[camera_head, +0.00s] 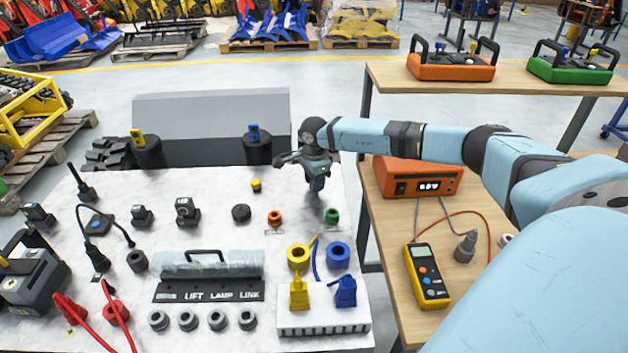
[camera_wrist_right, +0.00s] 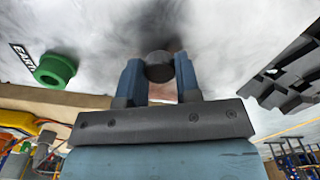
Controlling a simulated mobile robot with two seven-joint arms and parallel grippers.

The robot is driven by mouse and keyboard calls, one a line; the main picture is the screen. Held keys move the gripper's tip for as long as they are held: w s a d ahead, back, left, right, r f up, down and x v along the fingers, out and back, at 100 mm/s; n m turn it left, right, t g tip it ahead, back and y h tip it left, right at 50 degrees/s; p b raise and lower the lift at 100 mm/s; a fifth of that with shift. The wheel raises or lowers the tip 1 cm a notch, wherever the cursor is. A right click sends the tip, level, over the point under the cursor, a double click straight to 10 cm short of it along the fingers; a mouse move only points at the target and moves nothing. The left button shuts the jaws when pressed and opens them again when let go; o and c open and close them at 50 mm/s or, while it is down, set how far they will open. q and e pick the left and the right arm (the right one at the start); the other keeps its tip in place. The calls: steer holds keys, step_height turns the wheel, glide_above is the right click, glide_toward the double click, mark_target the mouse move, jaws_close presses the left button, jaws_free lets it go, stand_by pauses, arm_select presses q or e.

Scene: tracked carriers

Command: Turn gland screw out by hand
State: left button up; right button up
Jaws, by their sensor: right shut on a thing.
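My right gripper (camera_head: 316,186) reaches down over the far right part of the white panel (camera_head: 222,315). In the right wrist view its two blue fingers (camera_wrist_right: 158,80) are shut on a dark round screw head (camera_wrist_right: 159,66), which I take to be the gland screw. The head sits between the fingertips, close to the white surface. In the head view the gripper hides the screw. Whether the screw is still seated in the panel cannot be told. My left gripper is not in view.
A green ring (camera_head: 332,216) lies close to the gripper; it also shows in the right wrist view (camera_wrist_right: 55,70). An orange ring (camera_head: 274,218) and a black knob (camera_head: 241,212) are to the left. An orange meter box (camera_head: 415,180) stands on the wooden table right.

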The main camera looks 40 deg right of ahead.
steer(key=shift+f+n+b, duration=0.2)
steer(key=shift+n+b, duration=0.45)
steer(key=shift+n, duration=0.55)
steer(key=n+b, duration=0.2)
steer(key=n, duration=0.3)
steer(key=shift+n, duration=0.4)
steer(key=shift+r+n, duration=0.15)
steer(key=shift+n, duration=0.65)
steer(key=n+b, duration=0.1)
steer(key=n, duration=0.1)
steer(key=shift+n, duration=0.3)
steer(key=n+b, duration=0.1)
steer(key=n, duration=0.4)
steer(key=shift+n+b, duration=0.35)
steer(key=shift+n, duration=0.05)
steer(key=o, duration=0.9)
